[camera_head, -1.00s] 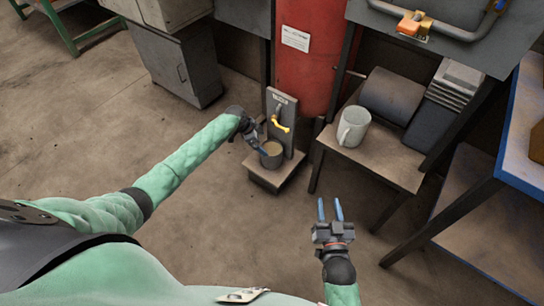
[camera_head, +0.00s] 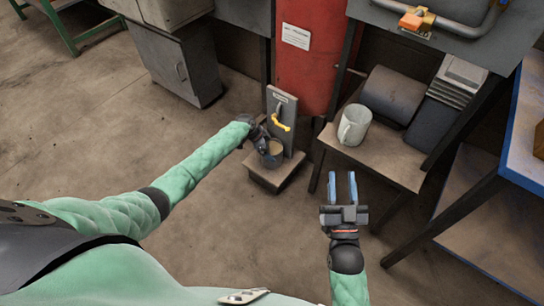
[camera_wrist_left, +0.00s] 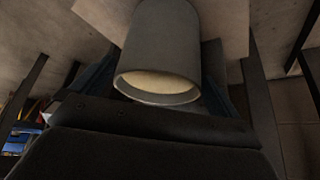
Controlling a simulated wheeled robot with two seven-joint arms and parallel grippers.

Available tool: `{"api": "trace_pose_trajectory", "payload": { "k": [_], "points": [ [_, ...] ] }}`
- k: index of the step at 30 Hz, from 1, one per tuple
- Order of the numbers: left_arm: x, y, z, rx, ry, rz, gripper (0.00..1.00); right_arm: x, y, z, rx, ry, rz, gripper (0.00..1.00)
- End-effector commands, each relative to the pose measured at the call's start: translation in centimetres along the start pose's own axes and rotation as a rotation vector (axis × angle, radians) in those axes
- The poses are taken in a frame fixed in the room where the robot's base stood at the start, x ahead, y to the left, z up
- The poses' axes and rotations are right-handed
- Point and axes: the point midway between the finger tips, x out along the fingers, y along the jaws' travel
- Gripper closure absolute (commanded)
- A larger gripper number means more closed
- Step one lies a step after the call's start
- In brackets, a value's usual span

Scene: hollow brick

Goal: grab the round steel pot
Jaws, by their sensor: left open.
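The round steel pot (camera_head: 274,160) is a small grey cylinder with a tan inside, standing on the low platform of a stand with a yellow tap. In the left wrist view the pot (camera_wrist_left: 160,45) fills the upper middle, its rim facing the camera. My left gripper (camera_head: 266,152) is at the pot, partly hidden in the head view. In the wrist view its blue fingers lie on either side of the pot, open; whether they touch it I cannot tell. My right gripper (camera_head: 342,180) is open and empty, low over the floor to the right.
The tap stand (camera_head: 284,108) rises just behind the pot, its yellow tap (camera_head: 281,123) above it. A white mug (camera_head: 354,125) stands on a shelf table (camera_head: 390,158) to the right. A red cylinder (camera_head: 305,70) is behind. The floor in front is clear.

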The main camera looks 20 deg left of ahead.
Motion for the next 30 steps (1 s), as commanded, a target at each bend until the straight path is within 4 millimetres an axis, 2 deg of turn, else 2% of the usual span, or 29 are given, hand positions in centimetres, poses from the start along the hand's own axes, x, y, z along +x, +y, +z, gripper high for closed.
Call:
{"api": "trace_pose_trajectory", "payload": {
  "k": [3, 10, 11, 22, 30],
  "points": [
    [0.33, -0.01, -0.05, 0.001, 0.0, 0.0, 0.0, 0.18, -0.03, -0.63, -0.002, 0.022, -0.001, 0.64],
    [0.37, 0.02, -0.05, 0.001, 0.0, 0.0, 0.0, 0.2, -0.04, -0.74, -0.002, 0.025, -0.002, 0.64],
    [0.37, 0.01, -0.05, 0.001, 0.0, 0.0, 0.04, 0.2, -0.03, -0.73, -0.002, 0.025, -0.002, 0.64],
    [0.36, 0.03, -0.03, 0.0, 0.0, 0.0, 0.76, 0.2, 0.02, -0.72, -0.003, 0.024, -0.001, 0.64],
    [0.23, -0.02, -0.13, 0.001, 0.001, -0.001, 0.76, 0.21, 0.0, -0.71, -0.002, 0.022, -0.001, 0.64]
  ]
}}
